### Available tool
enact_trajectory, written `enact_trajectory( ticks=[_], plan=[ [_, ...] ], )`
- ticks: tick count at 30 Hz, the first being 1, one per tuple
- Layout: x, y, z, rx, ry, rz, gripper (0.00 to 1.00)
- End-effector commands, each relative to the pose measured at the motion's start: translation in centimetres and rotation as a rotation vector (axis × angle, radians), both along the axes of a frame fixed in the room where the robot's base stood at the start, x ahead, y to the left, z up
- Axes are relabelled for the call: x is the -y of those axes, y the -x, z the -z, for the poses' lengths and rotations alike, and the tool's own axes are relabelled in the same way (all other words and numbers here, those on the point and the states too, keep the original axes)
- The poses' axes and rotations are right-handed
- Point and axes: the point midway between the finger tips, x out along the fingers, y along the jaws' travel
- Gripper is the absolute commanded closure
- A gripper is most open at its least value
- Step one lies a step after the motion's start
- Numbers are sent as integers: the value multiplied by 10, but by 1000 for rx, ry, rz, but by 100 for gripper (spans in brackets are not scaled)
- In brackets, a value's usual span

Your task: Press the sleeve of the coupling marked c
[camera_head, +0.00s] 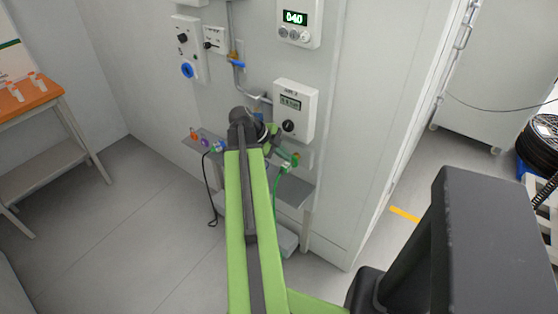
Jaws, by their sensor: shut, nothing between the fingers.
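A narrow grey shelf (293,191) on the wall carries a row of small couplings. At its left are an orange fitting (194,135) and a purple fitting (205,142). A blue coupling (220,147) with a black hose sits just left of my arm. A green coupling (287,166) with a green hose sits right of it. No letter marks are readable, so I cannot tell which coupling is c. My gripper (274,138) is shut and empty at the end of my green arm, over the shelf's middle. The wrist and arm hide part of the row.
A wall box with a display (296,108) is close right of my gripper. A switch panel (187,48) is at the upper left. An orange-topped table (30,95) stands far left; the floor between is clear.

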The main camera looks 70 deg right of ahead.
Motion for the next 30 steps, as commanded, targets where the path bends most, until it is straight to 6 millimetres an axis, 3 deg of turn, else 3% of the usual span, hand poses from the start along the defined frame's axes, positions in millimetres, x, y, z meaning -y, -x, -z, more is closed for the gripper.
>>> enact_trajectory(
  ticks=[11,18,26,30],
  plan=[
    [3,1,0,0,0,0,100],
    [25,6,0,-1,1,1,100],
    [26,8,-1,-4,6,-2,100],
    [16,6,-2,-4,5,-3,100]
  ],
)
